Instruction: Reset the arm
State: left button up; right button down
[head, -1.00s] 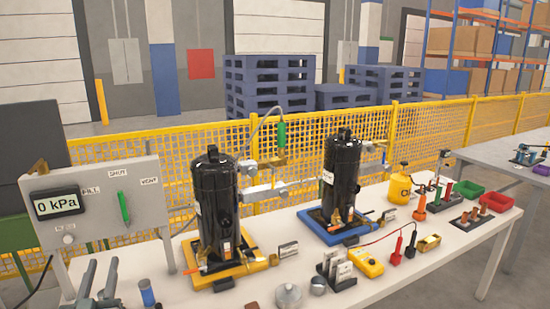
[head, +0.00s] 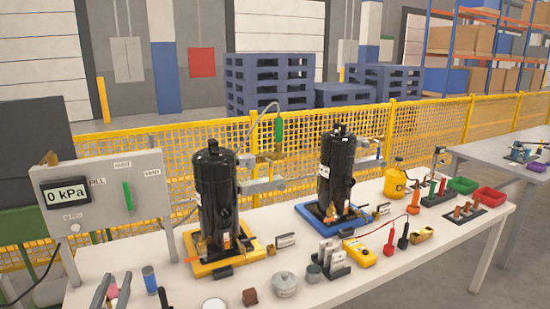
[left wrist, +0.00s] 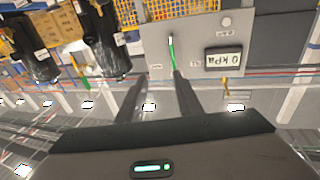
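My left gripper (head: 115,282) shows at the lower left of the head view, its two dark fingers apart. In the left wrist view, the gripper (left wrist: 157,84) is open with nothing between its fingertips. Its fingers point towards the grey gauge panel (left wrist: 188,48), which appears upside down there. In the head view this panel (head: 105,190) stands at the left with a 0 kPa display (head: 67,192) and a green lever (head: 128,197). My right gripper is in neither view.
The white workbench (head: 350,290) holds a black compressor on a yellow base (head: 215,200) and another on a blue base (head: 336,175). A yellow mesh fence (head: 300,135) runs behind.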

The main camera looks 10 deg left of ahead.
pick_arm(q)
jog(key=s+d+f+m+g+h, duration=0.2)
jog(key=s+d+f+g, duration=0.1)
jog(key=s+d+f, duration=0.4)
jog(key=s+d+f+m+g+h, duration=0.1)
jog(key=s+d+f+g+h, duration=0.2)
jog(key=d+f, duration=0.45)
jog(key=s+d+f+m+g, duration=0.1)
jog(key=s+d+f+g, duration=0.25)
jog(key=s, duration=0.45)
jog(key=s+d+f+g, duration=0.2)
jog(key=s+f+g, duration=0.15)
jog(key=s, duration=0.45)
jog(key=s+d+f+m+g, duration=0.1)
jog(key=s+d+f+g, duration=0.2)
jog(key=s, duration=0.5)
notch_tip(320, 180, down, 30)
jog(key=s, duration=0.2)
jog(key=s+a+f, duration=0.1)
jog(key=s+f, duration=0.7)
jog(key=s+a+f+g, duration=0.1)
jog(key=s+a+f, duration=0.1)
jog(key=s+f, duration=0.6)
jog(key=shift+s+a+f+h, duration=0.3)
jog(key=shift+s+f, duration=0.1)
jog(key=shift+s, duration=0.2)
